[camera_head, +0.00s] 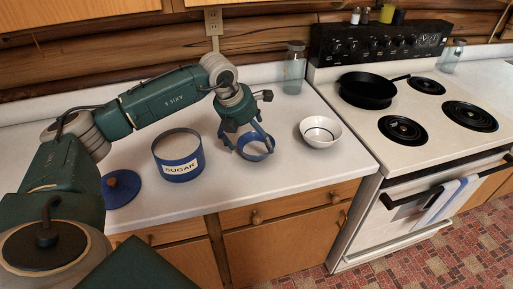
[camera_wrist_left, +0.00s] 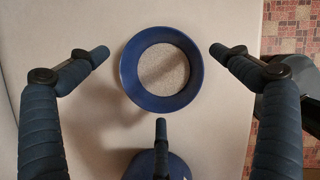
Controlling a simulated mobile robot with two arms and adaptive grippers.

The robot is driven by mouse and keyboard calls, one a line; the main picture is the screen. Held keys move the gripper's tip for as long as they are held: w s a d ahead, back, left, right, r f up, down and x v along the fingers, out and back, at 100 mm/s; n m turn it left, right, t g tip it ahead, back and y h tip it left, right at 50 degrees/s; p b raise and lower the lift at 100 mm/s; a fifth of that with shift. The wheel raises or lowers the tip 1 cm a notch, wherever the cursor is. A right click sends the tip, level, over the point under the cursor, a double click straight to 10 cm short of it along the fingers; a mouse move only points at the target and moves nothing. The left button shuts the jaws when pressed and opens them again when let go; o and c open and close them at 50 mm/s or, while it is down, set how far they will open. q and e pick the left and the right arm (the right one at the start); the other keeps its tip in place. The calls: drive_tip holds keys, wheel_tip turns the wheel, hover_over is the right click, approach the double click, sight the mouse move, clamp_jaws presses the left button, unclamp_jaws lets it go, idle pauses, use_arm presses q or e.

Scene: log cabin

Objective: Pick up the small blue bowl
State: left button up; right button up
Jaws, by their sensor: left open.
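The small blue bowl (camera_head: 257,155) stands on the white counter, just under my left gripper (camera_head: 248,140). In the left wrist view the bowl (camera_wrist_left: 132,88) shows from above as a blue ring with a pale, speckled inside. It lies between the spread fingers of my left gripper (camera_wrist_left: 160,54), with a gap on both sides. The third finger ends below its near rim. My left gripper is open and holds nothing. In the head view the fingers hide part of the bowl. My right gripper is not in view.
A blue sugar canister (camera_head: 179,168) stands to the left, with a blue lid (camera_head: 121,190) lying beside it. A white bowl (camera_head: 319,138) stands to the right. A glass jar (camera_head: 294,72) is behind. The stove (camera_head: 440,95) carries a black pan (camera_head: 366,92).

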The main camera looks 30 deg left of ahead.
sight(260, 151)
use_arm(q)
drive_tip(key=p+x, duration=0.1)
drive_tip(key=x, duration=0.2)
drive_tip(key=shift+a+f, duration=0.1)
drive_tip(key=shift+f, duration=0.1)
drive_tip(key=shift+w+f, duration=0.15)
drive_tip(key=shift+f, duration=0.1)
drive_tip(key=shift+c, duration=1)
drive_tip(key=c, duration=1.1)
drive_tip(key=shift+w+r, duration=0.1)
drive_tip(key=shift+r, duration=0.4)
wheel_tip(260, 151, up, 19)
drive_tip(key=b, duration=0.3)
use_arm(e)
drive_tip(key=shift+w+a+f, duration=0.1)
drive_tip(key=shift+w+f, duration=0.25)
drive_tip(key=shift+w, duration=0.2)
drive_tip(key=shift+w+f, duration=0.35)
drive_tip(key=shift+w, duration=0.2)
